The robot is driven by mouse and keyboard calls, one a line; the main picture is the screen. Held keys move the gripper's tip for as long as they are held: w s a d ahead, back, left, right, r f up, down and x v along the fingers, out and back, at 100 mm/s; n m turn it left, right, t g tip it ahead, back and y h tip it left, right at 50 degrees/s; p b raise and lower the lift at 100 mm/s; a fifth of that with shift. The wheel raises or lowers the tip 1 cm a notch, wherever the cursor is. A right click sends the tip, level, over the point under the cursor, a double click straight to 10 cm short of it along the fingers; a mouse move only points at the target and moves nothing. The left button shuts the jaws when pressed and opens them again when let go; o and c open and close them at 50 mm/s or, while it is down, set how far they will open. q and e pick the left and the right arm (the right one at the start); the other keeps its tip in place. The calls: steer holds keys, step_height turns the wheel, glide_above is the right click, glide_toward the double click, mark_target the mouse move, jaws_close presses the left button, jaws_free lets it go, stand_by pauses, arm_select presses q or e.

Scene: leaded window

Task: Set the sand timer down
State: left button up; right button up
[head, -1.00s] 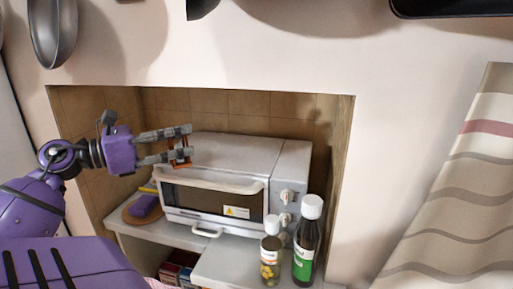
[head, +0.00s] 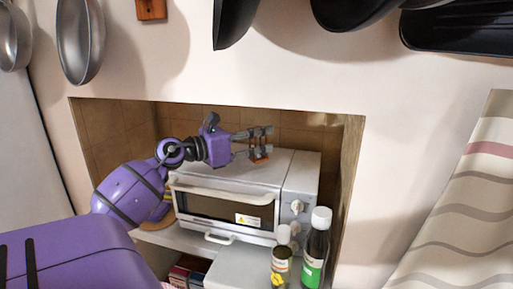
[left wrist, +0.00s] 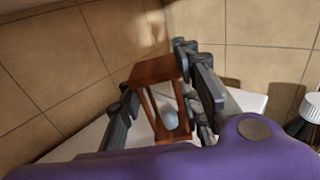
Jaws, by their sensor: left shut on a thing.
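The sand timer has a reddish-brown wooden frame with posts and a pale glass bulb. It shows in the left wrist view (left wrist: 158,72), and small between the fingers in the head view (head: 259,159). My left gripper (head: 265,143) is shut on it; it also shows in the left wrist view (left wrist: 160,100), with a finger on each side of the timer. The gripper and timer are over the top of the white toaster oven (head: 228,165), inside the tiled niche. I cannot tell whether the timer's base touches the oven top. My right gripper is not in view.
A dark bottle with a white cap (head: 316,250) and a smaller jar (head: 281,265) stand in front of the oven at right. The niche's wooden right edge (head: 353,165) is near. Pans (head: 80,40) hang above. The oven top looks clear.

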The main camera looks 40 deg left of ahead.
mark_target(257, 159)
arm_select(q)
step_height(257, 159, down, 3)
steer(key=shift+r+p, duration=0.1)
steer(key=shift+p, duration=0.2)
steer(key=shift+f, duration=0.35)
